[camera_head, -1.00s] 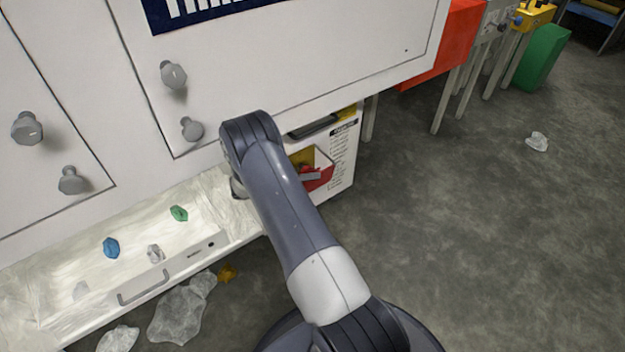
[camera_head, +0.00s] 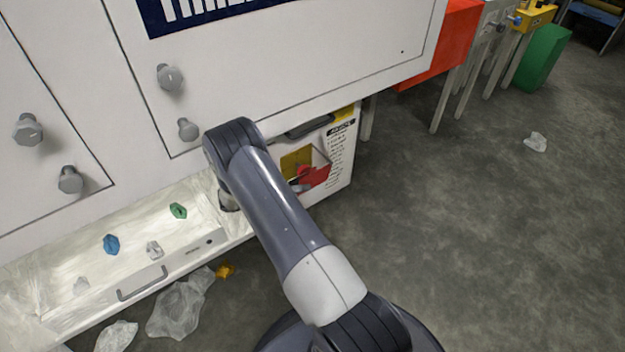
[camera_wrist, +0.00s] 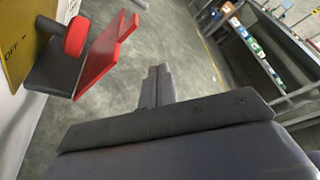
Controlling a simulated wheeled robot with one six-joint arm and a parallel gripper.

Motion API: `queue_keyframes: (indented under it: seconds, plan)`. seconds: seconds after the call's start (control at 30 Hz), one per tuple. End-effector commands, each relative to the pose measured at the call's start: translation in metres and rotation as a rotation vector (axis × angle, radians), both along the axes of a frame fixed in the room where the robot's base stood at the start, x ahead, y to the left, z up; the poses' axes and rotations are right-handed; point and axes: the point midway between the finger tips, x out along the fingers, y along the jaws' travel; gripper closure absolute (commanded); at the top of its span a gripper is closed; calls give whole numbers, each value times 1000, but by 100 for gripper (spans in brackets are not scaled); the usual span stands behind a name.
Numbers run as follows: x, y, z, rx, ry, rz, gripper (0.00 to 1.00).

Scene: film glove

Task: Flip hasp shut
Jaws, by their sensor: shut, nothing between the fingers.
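A red hasp-like plate (camera_wrist: 104,58) stands out at an angle beside a round red knob (camera_wrist: 77,37) in the wrist view. Both are by a dark grey block (camera_wrist: 52,72) next to a yellow plate (camera_wrist: 16,42) lettered "OFF". In the head view the red plate (camera_head: 318,177) and yellow plate (camera_head: 291,161) sit on the white cabinet's side, right of my arm. My gripper (camera_wrist: 157,72) is shut and empty, its fingertips right of the red plate with a gap in the picture. In the head view my arm hides most of the gripper.
The white machine front (camera_head: 270,75) with grey knobs (camera_head: 171,77) overhangs a tray (camera_head: 130,262) holding several small coloured pieces. Crumpled film (camera_head: 180,305) lies on the floor. Open grey floor is at right. A shelf (camera_wrist: 262,62) stands far off in the wrist view.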

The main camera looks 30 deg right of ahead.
Motion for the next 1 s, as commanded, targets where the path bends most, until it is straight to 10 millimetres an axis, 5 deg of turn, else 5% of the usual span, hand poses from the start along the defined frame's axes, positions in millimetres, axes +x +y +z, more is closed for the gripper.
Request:
queue_keyframes:
  seconds: [0.2,0.4,0.8,1.0]
  plan:
    - [10,40,4,0,-1,0,100]
    - [14,55,5,0,1,-3,100]
    - [14,55,4,0,1,-3,100]
    - [9,37,2,-1,1,-5,100]
